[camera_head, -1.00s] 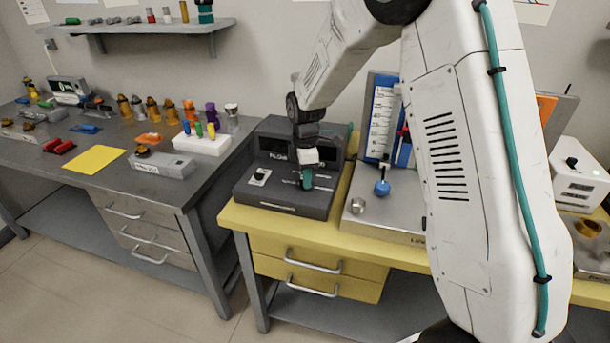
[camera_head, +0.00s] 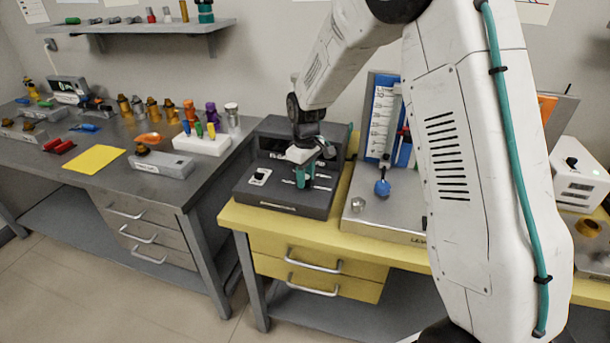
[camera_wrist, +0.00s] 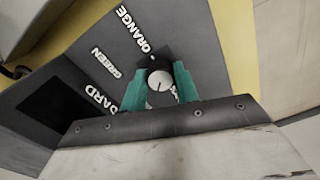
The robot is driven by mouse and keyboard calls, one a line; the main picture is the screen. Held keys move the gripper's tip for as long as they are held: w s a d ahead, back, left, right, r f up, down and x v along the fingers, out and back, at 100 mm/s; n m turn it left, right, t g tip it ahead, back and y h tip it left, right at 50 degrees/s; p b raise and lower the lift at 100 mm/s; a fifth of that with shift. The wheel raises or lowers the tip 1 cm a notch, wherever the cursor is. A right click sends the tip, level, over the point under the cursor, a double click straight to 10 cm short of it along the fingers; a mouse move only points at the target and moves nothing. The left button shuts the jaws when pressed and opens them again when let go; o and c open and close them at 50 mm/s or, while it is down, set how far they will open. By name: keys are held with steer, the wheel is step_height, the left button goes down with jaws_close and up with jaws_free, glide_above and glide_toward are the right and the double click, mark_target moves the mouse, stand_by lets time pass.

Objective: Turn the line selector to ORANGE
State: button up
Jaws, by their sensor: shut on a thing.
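The line selector is a small dark knob with a light, marked face (camera_wrist: 160,80). It stands on a dark grey panel (camera_wrist: 140,75) with white labels ORANGE, GREEN and a partly hidden one ending in DARD. My gripper (camera_wrist: 160,76), with teal fingers, is shut on the knob, one finger on each side. The ORANGE label (camera_wrist: 133,30) lies just beyond the knob. I cannot tell for certain which label the knob's mark points to. In the head view my gripper (camera_head: 306,176) is low over the dark grey console (camera_head: 275,197), and the knob is hidden there.
A second small knob (camera_head: 259,176) sits at the console's left. A metal unit with a blue ball (camera_head: 382,188) stands close at the right. A white holder with coloured pegs (camera_head: 202,144) is on the grey bench to the left.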

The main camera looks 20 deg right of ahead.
steer(key=m, duration=0.7)
steer(key=shift+w+r, duration=0.15)
steer(key=m, duration=0.6)
steer(key=shift+a+m, duration=0.1)
steer(key=shift+m, duration=0.3)
steer(key=m, duration=0.7)
steer(key=shift+w, duration=0.1)
steer(key=m, duration=0.6)
steer(key=shift+m, duration=0.3)
steer(key=o, duration=0.8)
steer(key=shift+o, duration=0.8)
